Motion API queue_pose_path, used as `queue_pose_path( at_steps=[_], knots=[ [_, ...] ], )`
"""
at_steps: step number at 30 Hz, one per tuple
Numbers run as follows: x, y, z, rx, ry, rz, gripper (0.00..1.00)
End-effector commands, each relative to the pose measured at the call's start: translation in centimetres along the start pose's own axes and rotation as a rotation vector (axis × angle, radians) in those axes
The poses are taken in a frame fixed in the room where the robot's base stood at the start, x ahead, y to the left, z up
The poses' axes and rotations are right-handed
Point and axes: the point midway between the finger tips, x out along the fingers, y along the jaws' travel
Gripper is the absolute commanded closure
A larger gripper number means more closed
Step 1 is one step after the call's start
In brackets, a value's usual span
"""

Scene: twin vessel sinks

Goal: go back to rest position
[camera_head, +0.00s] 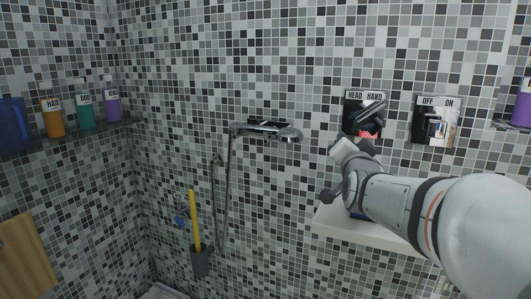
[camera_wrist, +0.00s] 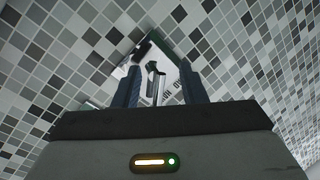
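My gripper (camera_head: 371,115) is at the end of my arm, in front of the HEAD/HAND wall plate (camera_head: 352,99) in the head view, and hides much of it. In the wrist view my gripper (camera_wrist: 159,76) has its two dark blue fingers apart. A grey metal lever (camera_wrist: 153,78) on a white and dark plate (camera_wrist: 167,68) shows between them, with gaps on both sides. I cannot tell how far beyond the fingertips the lever is. The rest position itself is not marked in view.
An OFF/ON plate with a lever (camera_head: 433,127) is right of my gripper. A shower mixer (camera_head: 266,130) and hose are left. A white ledge (camera_head: 340,222) lies below my arm. Bottles (camera_head: 86,117) stand on the left shelf. A yellow-handled brush (camera_head: 195,220) stands lower left.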

Motion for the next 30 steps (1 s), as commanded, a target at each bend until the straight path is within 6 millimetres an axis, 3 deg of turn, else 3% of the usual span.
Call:
queue_pose_path(
  at_steps=[1,8,14,21,25,30],
  knots=[
    [-0.8,-1.4,-0.9,-0.038,-0.080,0.028,0.62],
    [-7.0,-1.7,1.7,-0.237,-0.489,0.155,0.62],
    [-14.9,-1.5,2.5,-0.408,-0.853,0.237,0.62],
    [-24.7,-1.1,1.3,-0.571,-1.240,0.300,0.62],
    [-28.0,-0.8,0.8,-0.616,-1.362,0.316,0.62],
    [-29.4,-0.5,0.8,-0.635,-1.417,0.322,0.62]
  ],
)
